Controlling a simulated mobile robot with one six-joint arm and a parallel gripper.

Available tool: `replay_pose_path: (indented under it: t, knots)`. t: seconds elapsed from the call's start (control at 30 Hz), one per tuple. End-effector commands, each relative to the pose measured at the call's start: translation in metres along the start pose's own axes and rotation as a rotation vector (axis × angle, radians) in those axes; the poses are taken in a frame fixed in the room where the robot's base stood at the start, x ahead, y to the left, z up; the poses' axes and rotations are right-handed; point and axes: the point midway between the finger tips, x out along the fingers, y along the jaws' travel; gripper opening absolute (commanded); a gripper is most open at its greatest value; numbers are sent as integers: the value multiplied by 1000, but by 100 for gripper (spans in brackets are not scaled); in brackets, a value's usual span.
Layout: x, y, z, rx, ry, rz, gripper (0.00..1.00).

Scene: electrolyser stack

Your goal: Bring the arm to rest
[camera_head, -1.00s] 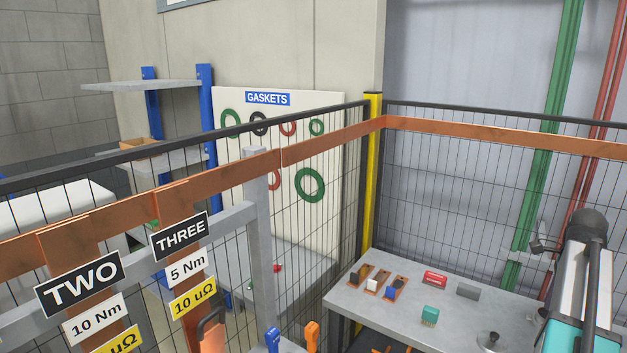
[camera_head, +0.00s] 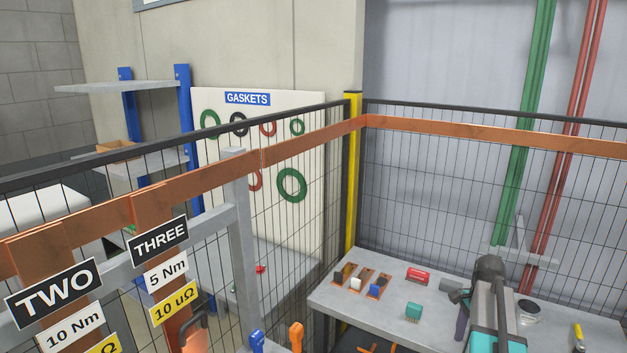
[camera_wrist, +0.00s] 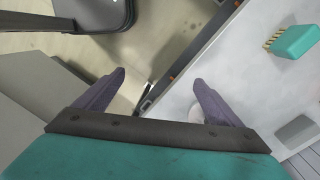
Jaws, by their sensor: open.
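My arm (camera_head: 497,308), teal and grey with a dark joint, stands in front of the grey worktable (camera_head: 450,272) at the lower right of the head view. In the wrist view my gripper (camera_wrist: 159,78) has its two dark purple fingers wide apart, with nothing between them. The fingers are over the edge of the worktable, which also shows in the wrist view (camera_wrist: 235,75). The left finger lies over the floor side and the right finger over the tabletop. A teal brush (camera_wrist: 292,42) lies on the table, to the right of the fingers and apart from them.
The table carries the teal brush (camera_head: 413,312), a red block (camera_head: 418,275), copper-coloured holders (camera_head: 360,280) and a yellow-handled tool (camera_head: 578,337). Mesh fencing with a copper bar (camera_head: 480,131) runs behind it. Signed copper bars (camera_head: 150,230) stand at left. A dark rounded object (camera_wrist: 100,12) shows at the wrist view's top left.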

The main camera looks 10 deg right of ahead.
Motion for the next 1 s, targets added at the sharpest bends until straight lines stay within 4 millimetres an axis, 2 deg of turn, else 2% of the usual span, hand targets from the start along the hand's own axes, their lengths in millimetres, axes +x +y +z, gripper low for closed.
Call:
replay_pose_path:
  t: [0.03, 0.1, 0.47, 0.77, 1.0]
  knots:
    - [16, 1, 12, -43, -3, 12, 89]
    - [35, 1, 26, -106, -7, 25, 89]
    - [131, 15, 97, -420, -29, 91, 89]
    - [204, 44, 153, -682, -54, 148, 89]
    - [258, 77, 192, -889, -78, 193, 89]
